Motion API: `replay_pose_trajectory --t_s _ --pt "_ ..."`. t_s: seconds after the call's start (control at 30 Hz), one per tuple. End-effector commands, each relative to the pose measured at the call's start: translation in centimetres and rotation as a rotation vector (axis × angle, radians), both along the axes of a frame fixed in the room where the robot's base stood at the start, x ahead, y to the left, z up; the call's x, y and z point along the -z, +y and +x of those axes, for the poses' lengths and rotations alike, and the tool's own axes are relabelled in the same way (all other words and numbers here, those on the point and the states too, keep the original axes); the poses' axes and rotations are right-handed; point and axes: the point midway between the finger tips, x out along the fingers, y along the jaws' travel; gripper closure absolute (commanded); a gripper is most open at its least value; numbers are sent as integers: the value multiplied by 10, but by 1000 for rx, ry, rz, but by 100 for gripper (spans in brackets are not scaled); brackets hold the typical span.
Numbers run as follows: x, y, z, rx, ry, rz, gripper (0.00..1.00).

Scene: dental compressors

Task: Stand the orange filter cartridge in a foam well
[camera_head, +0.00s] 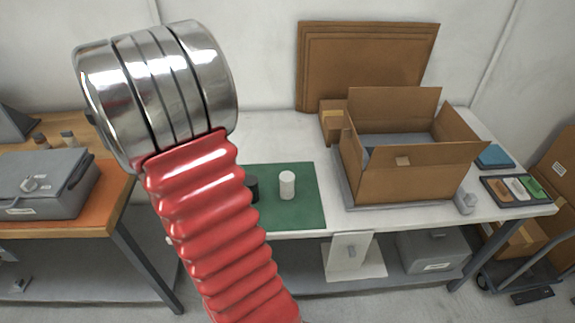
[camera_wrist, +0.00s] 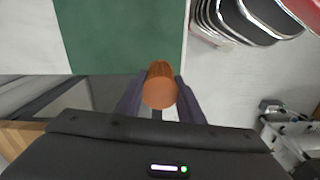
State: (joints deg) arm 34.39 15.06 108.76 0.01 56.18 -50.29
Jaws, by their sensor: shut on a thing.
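The orange filter cartridge (camera_wrist: 160,92) is between the two dark fingers of my gripper (camera_wrist: 158,105) in the wrist view. My gripper is shut on it, and its round orange end faces the camera. The green mat (camera_wrist: 120,40) lies beyond it in that view. In the head view my arm covers the left part of the mat (camera_head: 305,208), and neither my gripper nor the cartridge can be made out. No foam well can be clearly made out; a dark grey patch shows inside the open cardboard box (camera_head: 400,184), largely hidden by its walls.
A white cylinder (camera_head: 287,185) and a partly hidden black cylinder (camera_head: 252,188) stand on the mat. A tray of coloured items (camera_head: 513,190) and a blue item (camera_head: 494,156) lie right of the box. A grey case (camera_head: 42,188) sits on the left bench.

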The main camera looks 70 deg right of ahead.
Motion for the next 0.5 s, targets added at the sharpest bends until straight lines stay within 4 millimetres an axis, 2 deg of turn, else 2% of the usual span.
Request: replay_pose_trajectory --t_s 0.03,0.2,0.5 --pt "2 14 14 5 0 0 92" --pt "8 60 50 58 -1 0 92" --pt "20 152 101 149 -1 0 92"
